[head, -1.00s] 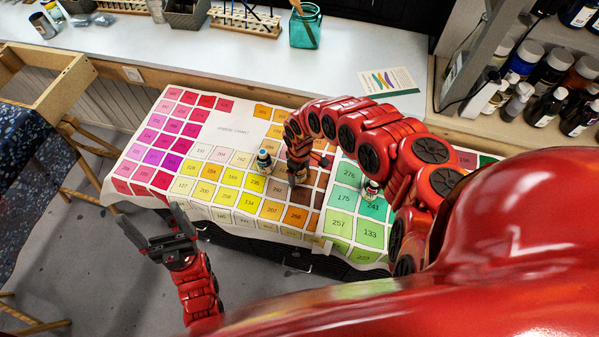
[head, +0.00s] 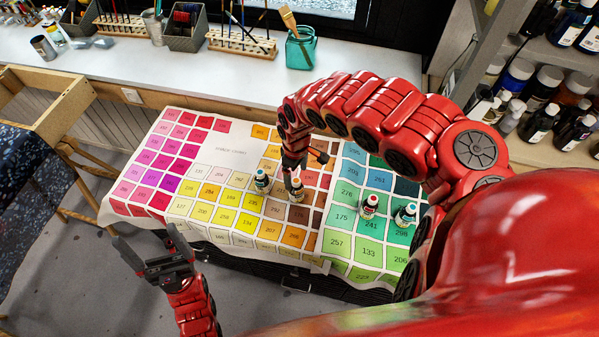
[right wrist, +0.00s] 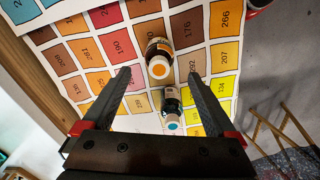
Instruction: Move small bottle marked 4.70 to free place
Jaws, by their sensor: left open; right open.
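Several small bottles stand upright on the colour chart (head: 218,148); the mark 4.70 is not readable on any. A bottle with an orange cap (head: 297,194) stands below my right gripper (head: 293,164); it also shows in the right wrist view (right wrist: 159,62). A blue-capped bottle (head: 261,183) stands just left of it, and nearer the wrist in the right wrist view (right wrist: 172,105). My right gripper is open and both bottles appear between its fingers in the wrist view; contact cannot be told. My left gripper (head: 146,238) is open and empty, off the chart's left front edge.
A bottle with a red and white label (head: 369,206) and a teal-capped bottle (head: 405,215) stand on green squares. The pink squares (head: 160,160) are clear. A white counter (head: 180,75) with brush racks and a teal jar (head: 300,50) lies behind.

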